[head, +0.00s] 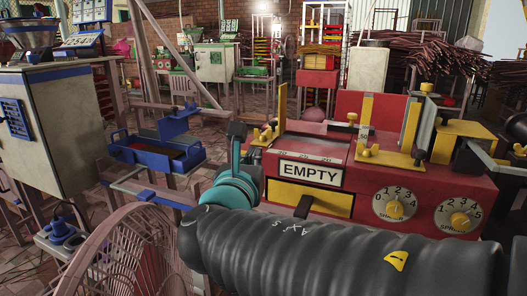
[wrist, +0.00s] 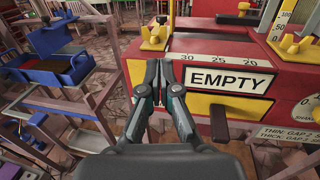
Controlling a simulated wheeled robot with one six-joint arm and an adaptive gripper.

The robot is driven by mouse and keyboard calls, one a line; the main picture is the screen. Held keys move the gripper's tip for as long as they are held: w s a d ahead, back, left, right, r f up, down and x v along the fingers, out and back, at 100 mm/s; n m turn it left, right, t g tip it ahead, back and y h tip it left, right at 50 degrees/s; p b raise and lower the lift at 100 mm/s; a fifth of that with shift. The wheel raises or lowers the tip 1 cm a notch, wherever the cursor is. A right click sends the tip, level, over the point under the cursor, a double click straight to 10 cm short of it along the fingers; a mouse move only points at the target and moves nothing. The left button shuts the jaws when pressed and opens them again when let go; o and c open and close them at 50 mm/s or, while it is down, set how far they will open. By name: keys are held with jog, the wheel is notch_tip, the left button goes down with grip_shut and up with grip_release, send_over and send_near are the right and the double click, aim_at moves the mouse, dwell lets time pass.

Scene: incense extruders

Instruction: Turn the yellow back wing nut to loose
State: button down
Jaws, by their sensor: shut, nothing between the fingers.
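The red machine (head: 440,180) with the EMPTY label carries yellow wing nuts. One yellow wing nut (head: 266,134) is at its left end; it also shows in the wrist view (wrist: 153,40), beyond my fingertips. Another yellow wing nut (head: 371,151) sits to the right of the label, also in the wrist view (wrist: 294,44). I cannot tell for sure which is the back one. My gripper (head: 238,130) is shut and empty, in front of the machine's left end. In the wrist view its fingertips (wrist: 164,64) are together, apart from both nuts.
The EMPTY label (head: 311,174) and a yellow drawer front (head: 330,203) with a dark handle are close right of my gripper. Two numbered dials (head: 395,204) are on the machine's front. A blue tray (head: 155,150) stands left. A pink fan (head: 130,250) is at lower left.

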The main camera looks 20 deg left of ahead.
aim_at(268, 132)
jog(key=w, duration=0.4)
jog(key=w+a, duration=0.1)
jog(key=w, duration=0.3)
jog(key=w+p, duration=0.1)
jog(key=w, duration=0.3)
jog(key=shift+w+a, duration=0.15)
jog(key=shift+w+f+b, duration=0.1)
jog(key=shift+b, duration=0.3)
jog(key=shift+n+y, duration=0.3)
jog(key=shift+y, duration=0.2)
